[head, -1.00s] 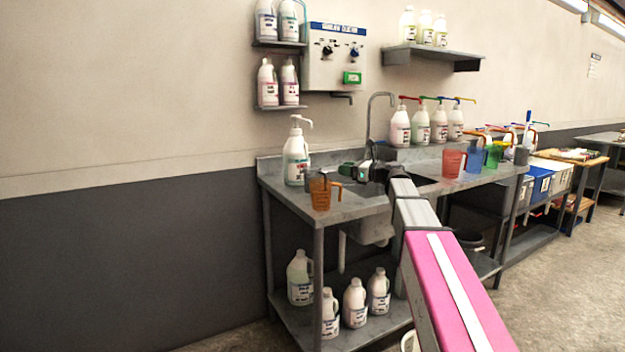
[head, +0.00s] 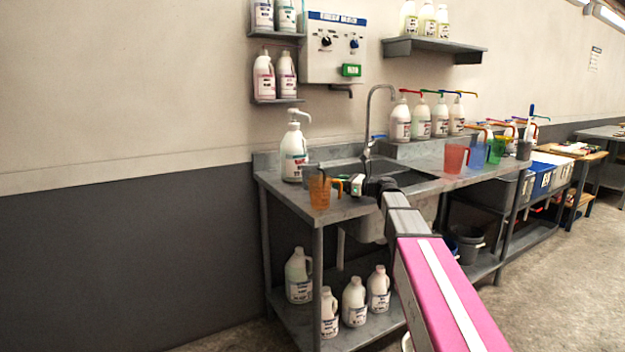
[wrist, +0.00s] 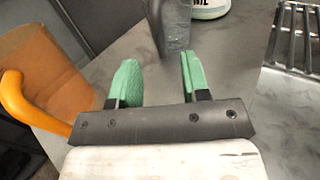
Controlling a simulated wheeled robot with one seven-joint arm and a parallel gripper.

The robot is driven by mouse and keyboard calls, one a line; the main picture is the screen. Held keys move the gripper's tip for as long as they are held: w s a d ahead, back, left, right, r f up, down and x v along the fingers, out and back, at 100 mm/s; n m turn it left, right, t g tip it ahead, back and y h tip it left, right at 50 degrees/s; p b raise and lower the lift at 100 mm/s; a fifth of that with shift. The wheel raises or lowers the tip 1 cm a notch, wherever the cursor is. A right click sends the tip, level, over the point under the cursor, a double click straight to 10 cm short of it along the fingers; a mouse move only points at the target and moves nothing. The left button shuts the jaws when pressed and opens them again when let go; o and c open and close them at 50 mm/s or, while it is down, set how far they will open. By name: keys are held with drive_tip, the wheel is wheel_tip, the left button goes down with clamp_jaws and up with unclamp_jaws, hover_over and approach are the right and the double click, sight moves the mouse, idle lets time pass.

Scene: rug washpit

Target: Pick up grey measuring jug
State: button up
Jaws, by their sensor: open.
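The grey measuring jug (wrist: 174,28) shows in the wrist view just beyond my fingertips, cut off by the top edge. In the head view it is mostly hidden behind the orange jug (head: 319,194) on the left end of the steel bench. My gripper (head: 354,185) is open and empty, low over the bench to the right of the orange jug. In the wrist view its two green fingers (wrist: 156,78) point toward the grey jug, with a gap between them.
The orange jug stands close on the left in the wrist view. A white pump bottle (head: 294,155) stands behind. A sink (head: 405,180) and tap (head: 369,120) are to the right. Red (head: 454,158) and blue (head: 478,154) jugs stand further right.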

drive_tip(key=x, duration=0.6)
drive_tip(key=shift+w+a, duration=0.15)
clamp_jaws()
